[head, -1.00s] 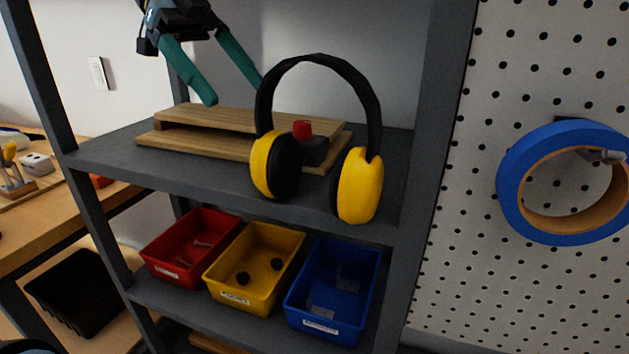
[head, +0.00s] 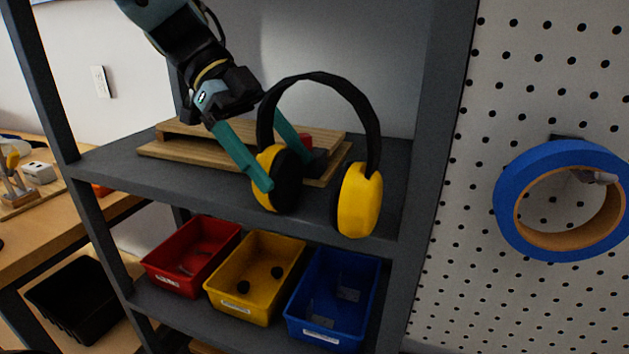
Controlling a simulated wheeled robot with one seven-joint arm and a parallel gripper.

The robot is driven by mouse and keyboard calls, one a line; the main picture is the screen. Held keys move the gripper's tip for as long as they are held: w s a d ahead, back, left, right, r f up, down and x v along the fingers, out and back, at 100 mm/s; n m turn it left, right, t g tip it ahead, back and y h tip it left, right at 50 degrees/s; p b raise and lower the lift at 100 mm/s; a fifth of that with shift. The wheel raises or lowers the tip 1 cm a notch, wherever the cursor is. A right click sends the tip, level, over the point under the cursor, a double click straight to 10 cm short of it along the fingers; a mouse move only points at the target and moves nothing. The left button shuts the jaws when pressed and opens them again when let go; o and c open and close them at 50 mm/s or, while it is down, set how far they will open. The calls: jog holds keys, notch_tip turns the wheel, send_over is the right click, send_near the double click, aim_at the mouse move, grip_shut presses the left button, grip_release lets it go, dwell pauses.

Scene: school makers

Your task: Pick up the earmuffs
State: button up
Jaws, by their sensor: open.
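The earmuffs (head: 360,200) stand upright near the front edge of the grey shelf, with two yellow cups, black cushions and a black headband arching on top. My gripper (head: 277,165) comes down from the upper left with its two teal fingers spread. One finger lies in front of the left yellow cup, its tip overlapping the cup's outer face in the picture. The other finger is behind, partly hidden by the headband and left cup. The left cup appears to be between the fingers. I cannot tell whether either finger touches it.
Wooden boards (head: 180,150) and a red-topped dark object (head: 306,141) lie behind the earmuffs. A grey upright post (head: 425,130) stands at right. Red (head: 165,280), yellow (head: 235,308) and blue (head: 305,332) bins sit on the shelf below. Blue tape (head: 510,205) hangs on the pegboard.

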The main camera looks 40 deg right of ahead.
jog(key=c, duration=1.5)
jog(key=shift+c, duration=0.2)
jog(key=shift+r, duration=0.1)
